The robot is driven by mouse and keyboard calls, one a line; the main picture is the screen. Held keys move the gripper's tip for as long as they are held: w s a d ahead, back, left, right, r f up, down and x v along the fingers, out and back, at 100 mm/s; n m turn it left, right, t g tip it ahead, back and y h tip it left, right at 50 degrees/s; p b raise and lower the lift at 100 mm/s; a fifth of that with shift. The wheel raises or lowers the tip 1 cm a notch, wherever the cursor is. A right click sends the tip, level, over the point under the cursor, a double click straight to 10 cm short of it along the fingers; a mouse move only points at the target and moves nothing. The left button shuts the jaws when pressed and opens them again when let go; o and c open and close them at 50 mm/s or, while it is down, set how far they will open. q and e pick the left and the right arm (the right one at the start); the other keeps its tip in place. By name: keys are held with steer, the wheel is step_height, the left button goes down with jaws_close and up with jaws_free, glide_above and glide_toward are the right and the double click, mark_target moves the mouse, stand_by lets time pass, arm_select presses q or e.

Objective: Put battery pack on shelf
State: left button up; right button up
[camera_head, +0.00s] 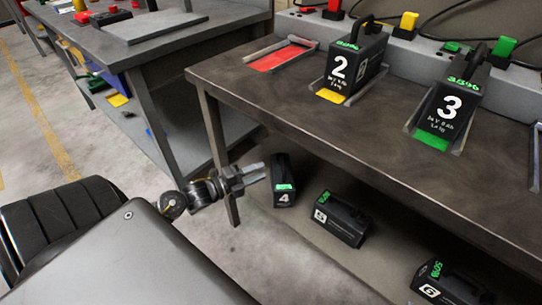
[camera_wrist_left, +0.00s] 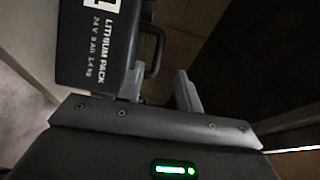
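A black battery pack marked 4 (camera_head: 283,183) stands on the lower shelf (camera_head: 258,210) of the bench, near its left end. My left gripper (camera_head: 257,174) is just left of it, fingers pointing at it. In the left wrist view a black lithium pack (camera_wrist_left: 98,45) fills the upper left, its number cut off. My left gripper (camera_wrist_left: 160,90) is open there, with the pack's handle (camera_wrist_left: 154,52) near the gap between the fingers; I cannot tell whether they touch. Packs 2 (camera_head: 343,68) and 3 (camera_head: 445,112) stand upright on the bench top. My right gripper is not in view.
Packs 5 (camera_head: 341,218) and 6 (camera_head: 448,285) are also on the lower shelf. A red-marked slot (camera_head: 280,57) on the bench top (camera_head: 300,105) is empty. The bench leg (camera_head: 217,150) stands close to my left gripper. Another workbench (camera_head: 150,50) is at upper left.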

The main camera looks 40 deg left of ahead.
arm_select(q)
steer(key=shift+v, duration=1.2)
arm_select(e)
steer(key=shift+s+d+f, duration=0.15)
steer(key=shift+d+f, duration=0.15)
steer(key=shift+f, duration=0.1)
arm_select(q)
steer(key=s+d+r+n+g+y, duration=0.1)
steer(key=s+d+n, duration=0.3)
steer(key=d+n, duration=0.5)
steer(key=s+d+r+n+g+y, duration=0.1)
steer(key=s+d+r+n+g, duration=0.1)
steer(key=s+d+n, duration=0.3)
steer(key=d+n+g, duration=0.1)
steer(key=d+n, duration=0.3)
steer(key=d, duration=0.5)
steer(key=shift+s+y, duration=0.2)
steer(key=shift+y, duration=0.1)
steer(key=shift+d+r, duration=0.1)
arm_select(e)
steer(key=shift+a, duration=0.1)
